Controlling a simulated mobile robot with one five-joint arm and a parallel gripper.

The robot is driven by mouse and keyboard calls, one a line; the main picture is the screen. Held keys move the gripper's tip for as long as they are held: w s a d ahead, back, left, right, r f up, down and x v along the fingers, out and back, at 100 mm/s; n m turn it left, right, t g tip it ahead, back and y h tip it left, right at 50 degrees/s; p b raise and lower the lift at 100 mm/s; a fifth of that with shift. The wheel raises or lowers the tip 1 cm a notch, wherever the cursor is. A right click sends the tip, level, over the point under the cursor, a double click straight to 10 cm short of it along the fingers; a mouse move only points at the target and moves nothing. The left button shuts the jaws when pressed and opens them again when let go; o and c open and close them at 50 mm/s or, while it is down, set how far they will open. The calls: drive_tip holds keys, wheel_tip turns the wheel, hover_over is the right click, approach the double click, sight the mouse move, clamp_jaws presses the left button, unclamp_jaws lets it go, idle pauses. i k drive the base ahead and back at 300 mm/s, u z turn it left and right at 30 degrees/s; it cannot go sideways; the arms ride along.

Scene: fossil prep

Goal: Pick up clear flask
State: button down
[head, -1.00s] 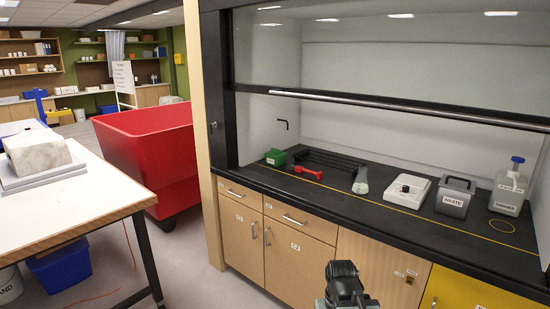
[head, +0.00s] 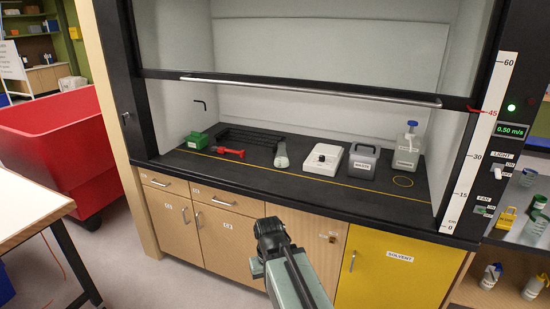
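The clear flask (head: 281,156) stands on the black worktop inside the fume hood, in the middle of a row of items. It looks like a small conical glass shape with a pale body. My gripper (head: 268,230) is in front of the cabinets, below the worktop edge and well short of the flask. Its fingers are too dark and small to tell whether they are open or shut.
On the worktop are a green box (head: 196,140), a red tool (head: 228,153), a black rack (head: 250,138), a white device (head: 321,160), a grey waste bin (head: 363,162) and a blue-capped bottle (head: 408,150). The raised sash (head: 310,90) hangs above. A red cart (head: 50,150) stands left.

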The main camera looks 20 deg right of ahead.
sight(281, 160)
drive_tip(key=u, duration=0.25)
drive_tip(key=i, duration=0.75)
drive_tip(key=u, duration=0.75)
drive_tip(key=i, duration=1.1)
drive_tip(key=z, duration=0.05)
